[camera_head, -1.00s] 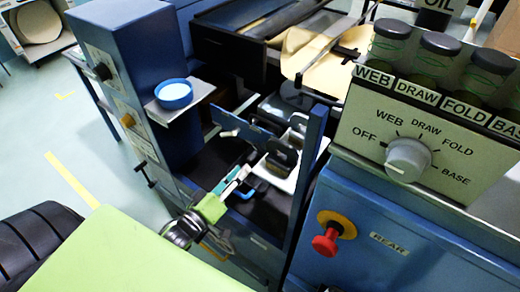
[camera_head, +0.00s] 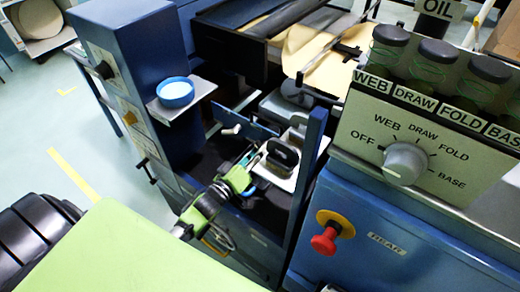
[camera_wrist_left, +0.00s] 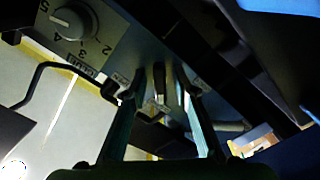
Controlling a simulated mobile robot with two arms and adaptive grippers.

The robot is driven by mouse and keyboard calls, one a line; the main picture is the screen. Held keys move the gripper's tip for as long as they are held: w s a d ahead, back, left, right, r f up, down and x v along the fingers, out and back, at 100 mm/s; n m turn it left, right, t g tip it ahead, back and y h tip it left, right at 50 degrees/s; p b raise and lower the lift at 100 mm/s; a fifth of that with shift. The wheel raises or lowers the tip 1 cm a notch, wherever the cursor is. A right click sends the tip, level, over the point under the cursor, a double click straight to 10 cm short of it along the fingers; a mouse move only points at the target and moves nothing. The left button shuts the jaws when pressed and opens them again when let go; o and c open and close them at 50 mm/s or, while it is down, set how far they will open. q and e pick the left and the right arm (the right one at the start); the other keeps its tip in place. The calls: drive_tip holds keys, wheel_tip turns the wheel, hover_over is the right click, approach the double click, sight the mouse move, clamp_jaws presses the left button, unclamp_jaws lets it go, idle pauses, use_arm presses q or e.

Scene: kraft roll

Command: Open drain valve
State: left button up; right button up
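My left gripper (camera_head: 256,152) reaches into the open bay of the blue machine, beside a white tray (camera_head: 290,182) holding a dark block (camera_head: 283,154). In the left wrist view my gripper (camera_wrist_left: 160,82) has its two fingers apart. A small dark upright piece (camera_wrist_left: 160,78) shows between and beyond the fingertips; I cannot tell whether they touch it. It may be the drain valve's handle, but no readable label confirms this. A blue curved piece (camera_head: 262,184) lies just beside the gripper, partly hidden. My right gripper is not in view.
A numbered dial (camera_wrist_left: 70,22) and a bent dark rod (camera_wrist_left: 40,70) are near the fingers. A blue post (camera_head: 306,170) stands right of the bay. A blue cup (camera_head: 175,93) sits on a shelf. A red button (camera_head: 324,241) is on the right cabinet.

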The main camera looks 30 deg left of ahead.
use_arm(q)
clamp_jaws()
drive_tip(key=shift+m, duration=0.4)
drive_tip(key=m, duration=0.2)
drive_tip(key=shift+m, duration=0.4)
drive_tip(key=m, duration=0.4)
drive_tip(key=shift+a+m, duration=0.1)
drive_tip(key=shift+m, duration=0.2)
drive_tip(key=m, duration=0.9)
drive_tip(key=shift+m+b, duration=0.3)
drive_tip(key=shift+b, duration=0.05)
